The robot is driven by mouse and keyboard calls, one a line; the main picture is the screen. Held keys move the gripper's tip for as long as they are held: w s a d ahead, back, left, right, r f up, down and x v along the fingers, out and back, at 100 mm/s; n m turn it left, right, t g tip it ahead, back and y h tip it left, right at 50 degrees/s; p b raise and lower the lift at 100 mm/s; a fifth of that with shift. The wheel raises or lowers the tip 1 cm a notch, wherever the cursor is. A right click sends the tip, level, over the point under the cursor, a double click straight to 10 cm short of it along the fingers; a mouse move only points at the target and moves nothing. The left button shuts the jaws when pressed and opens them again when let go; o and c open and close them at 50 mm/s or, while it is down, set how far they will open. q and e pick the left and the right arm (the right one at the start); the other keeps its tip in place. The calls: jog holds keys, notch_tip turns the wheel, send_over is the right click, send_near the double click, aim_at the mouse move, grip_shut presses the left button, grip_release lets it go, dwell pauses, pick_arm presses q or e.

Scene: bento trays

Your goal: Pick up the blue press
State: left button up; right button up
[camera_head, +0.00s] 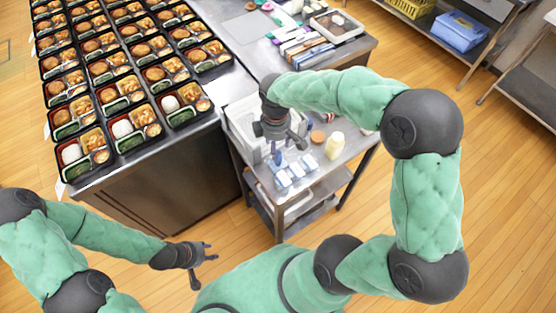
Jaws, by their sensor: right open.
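A small blue piece (277,158), which looks like the blue press, shows just below my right gripper on the small cart. Its full shape is hidden by the gripper. My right gripper (287,144) points down over the cart with its fingers apart; I cannot tell whether it touches the blue piece. My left gripper (203,269) is open and empty, over the floor at the lower left, well away from the cart.
Blue-and-white packs (283,179) lie at the cart's front edge. A cream bottle (334,146) stands to the right. A white bin (238,118) sits behind the gripper. Filled bento trays (122,128) cover the left table. A blue crate (459,32) is on the back shelf.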

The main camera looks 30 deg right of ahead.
aim_at(278, 152)
jog(key=f, duration=0.1)
jog(key=f+b, duration=0.1)
jog(key=f, duration=0.1)
jog(key=s+f, duration=0.1)
jog(key=f, duration=0.1)
jog(key=shift+b, duration=0.3)
jog(key=shift+w+f, duration=0.15)
jog(key=shift+f, duration=0.4)
jog(key=shift+c, duration=0.3)
grip_shut()
